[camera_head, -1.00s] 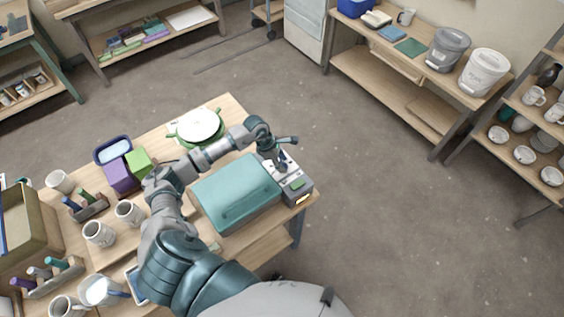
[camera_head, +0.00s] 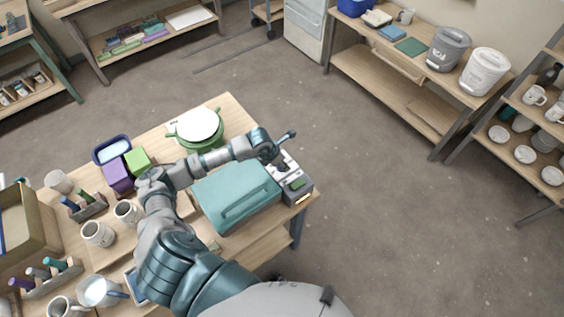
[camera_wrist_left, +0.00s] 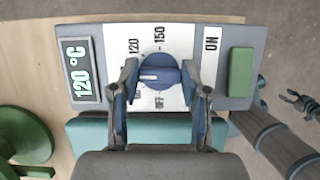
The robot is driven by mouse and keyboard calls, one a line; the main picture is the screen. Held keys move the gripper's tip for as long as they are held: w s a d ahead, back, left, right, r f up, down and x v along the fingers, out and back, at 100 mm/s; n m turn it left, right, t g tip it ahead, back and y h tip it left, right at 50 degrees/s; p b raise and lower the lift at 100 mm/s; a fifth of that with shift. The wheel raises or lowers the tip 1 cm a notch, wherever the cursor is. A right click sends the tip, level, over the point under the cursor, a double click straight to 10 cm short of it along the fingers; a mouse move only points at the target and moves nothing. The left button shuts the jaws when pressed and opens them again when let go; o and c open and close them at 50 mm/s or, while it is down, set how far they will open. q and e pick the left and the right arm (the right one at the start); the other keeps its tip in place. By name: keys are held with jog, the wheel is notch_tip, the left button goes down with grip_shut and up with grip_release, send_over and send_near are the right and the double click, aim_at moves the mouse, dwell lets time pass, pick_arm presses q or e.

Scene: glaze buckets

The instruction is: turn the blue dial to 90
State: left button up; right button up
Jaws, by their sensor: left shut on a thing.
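The blue dial (camera_wrist_left: 158,75) sits on the white face of a grey control box (camera_wrist_left: 227,40). My left gripper (camera_wrist_left: 158,84) has one finger on each side of the dial and is shut on it. The labels 120 and 150 show above the dial; those below it are partly covered by the fingers. The display (camera_wrist_left: 81,70) reads 120 °C. In the head view the left gripper (camera_head: 281,164) is over the control box (camera_head: 298,187), and the arm hides the dial. My right gripper (camera_wrist_left: 300,102) shows small and dark at the right edge of the wrist view; its opening is unclear.
A green button (camera_wrist_left: 241,71) marked ON is right of the dial. A teal case (camera_head: 236,194) lies beside the control box. A green pot with a white top (camera_head: 199,126) stands behind. Mugs (camera_head: 98,233) and the purple container (camera_head: 118,175) are farther left. Floor right of the table is clear.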

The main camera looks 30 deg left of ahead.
pick_arm(q)
jog(key=shift+s+a+f, duration=0.1)
jog(key=shift+f, duration=0.05)
dwell(0.3)
jog(key=o, duration=1.1)
jog(key=shift+o, duration=0.2)
jog(key=shift+a, duration=0.1)
jog(key=shift+s+a+r, duration=0.1)
jog(key=shift+r, duration=0.25)
jog(key=v, duration=1.1)
jog(key=shift+s, duration=0.15)
